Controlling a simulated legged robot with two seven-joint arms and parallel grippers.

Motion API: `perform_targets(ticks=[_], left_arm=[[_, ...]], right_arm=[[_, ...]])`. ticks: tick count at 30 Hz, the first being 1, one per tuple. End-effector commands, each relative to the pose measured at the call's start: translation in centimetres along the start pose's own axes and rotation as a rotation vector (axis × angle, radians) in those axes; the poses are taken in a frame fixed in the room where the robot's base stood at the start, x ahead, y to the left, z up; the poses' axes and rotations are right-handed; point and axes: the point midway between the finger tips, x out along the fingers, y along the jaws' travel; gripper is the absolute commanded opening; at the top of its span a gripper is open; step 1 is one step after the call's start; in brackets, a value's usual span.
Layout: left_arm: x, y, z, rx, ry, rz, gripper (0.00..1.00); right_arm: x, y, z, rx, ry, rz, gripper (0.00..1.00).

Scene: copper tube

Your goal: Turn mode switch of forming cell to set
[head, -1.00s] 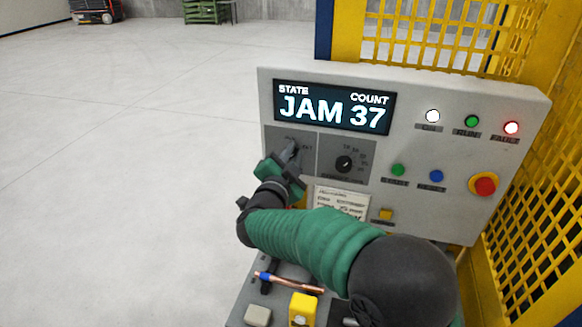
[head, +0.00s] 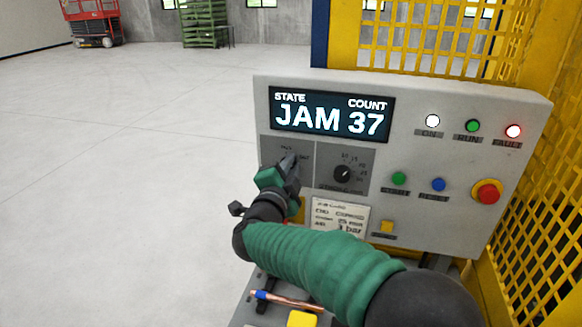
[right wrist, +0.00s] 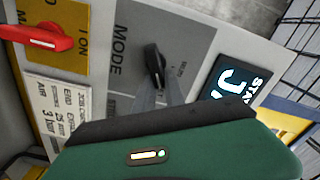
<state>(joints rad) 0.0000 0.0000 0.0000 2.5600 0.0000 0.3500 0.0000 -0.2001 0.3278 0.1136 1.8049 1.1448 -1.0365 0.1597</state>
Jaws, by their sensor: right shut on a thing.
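The forming cell's control panel (head: 420,205) stands in front of me, with its display (head: 332,112) reading JAM 37. The mode switch (right wrist: 154,68) is a black knob on a grey plate marked MODE in the right wrist view. In the head view its plate (head: 270,150) is at the panel's left and my gripper covers most of the knob. My right gripper (head: 291,160) reaches up to the switch and is shut on it; its fingers (right wrist: 160,98) also show in the right wrist view. The position the knob points to cannot be read clearly. My left gripper is not in view.
A second dial (head: 343,174) sits right of the mode plate. Buttons, lamps and a red emergency stop (head: 487,192) are at the right. A red handle (right wrist: 38,38) is near the switch. A copper tube (head: 290,301) lies below. Yellow mesh guarding (head: 540,190) borders the right.

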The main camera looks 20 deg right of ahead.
Motion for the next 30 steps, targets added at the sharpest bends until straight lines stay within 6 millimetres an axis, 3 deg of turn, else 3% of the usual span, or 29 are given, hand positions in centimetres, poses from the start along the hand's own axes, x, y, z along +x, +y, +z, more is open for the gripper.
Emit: perform_targets(ticks=[1,6,17,20,30], left_arm=[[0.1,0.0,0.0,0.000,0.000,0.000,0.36],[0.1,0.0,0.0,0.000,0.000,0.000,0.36],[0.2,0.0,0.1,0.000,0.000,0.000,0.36],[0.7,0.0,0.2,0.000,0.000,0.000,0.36],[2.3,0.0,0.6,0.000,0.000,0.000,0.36]], right_arm=[[-0.1,0.7,0.6,-0.005,-0.011,0.012,0.17],[-0.1,0.5,0.4,-0.004,-0.008,0.009,0.36],[-0.8,0.2,0.2,-0.002,-0.003,0.002,0.36],[-2.5,0.3,0.3,-0.002,-0.004,0.001,0.36],[-12.3,0.4,0.5,-0.002,-0.008,0.002,0.36]])
